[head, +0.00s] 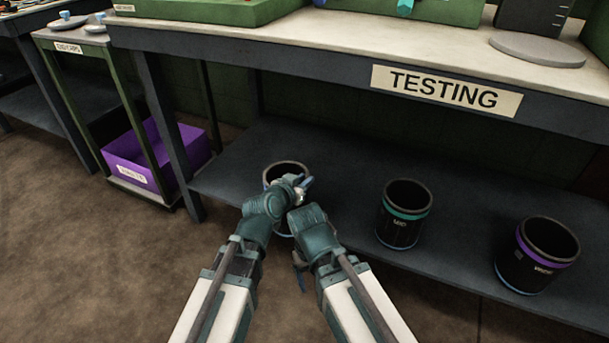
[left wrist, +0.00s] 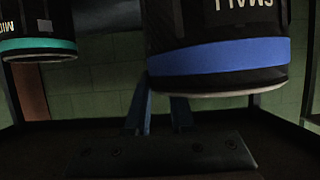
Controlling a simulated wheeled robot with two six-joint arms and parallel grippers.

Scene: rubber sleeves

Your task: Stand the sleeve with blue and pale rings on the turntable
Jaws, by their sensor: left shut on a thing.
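The sleeve with the blue ring (left wrist: 220,63) fills the upper right of the left wrist view, upside down there, with a thin pale ring at its edge and the letters "SMALL". In the head view this dark sleeve (head: 281,171) stands on the lower shelf, mostly hidden behind my arms. My left gripper (head: 303,186) is at its near rim, shut on it; its blue fingers (left wrist: 162,108) reach the sleeve's edge in the wrist view. My right gripper (head: 302,262) is low in front of it, its jaws unclear. The turntable (head: 537,48), a grey disc, lies empty on the bench top.
A teal-ringed sleeve (head: 404,213) and a purple-ringed sleeve (head: 537,255) stand to the right on the lower shelf (head: 345,165). The bench top (head: 330,32) with its TESTING label (head: 446,90) overhangs the shelf. A purple bin (head: 150,155) sits at left.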

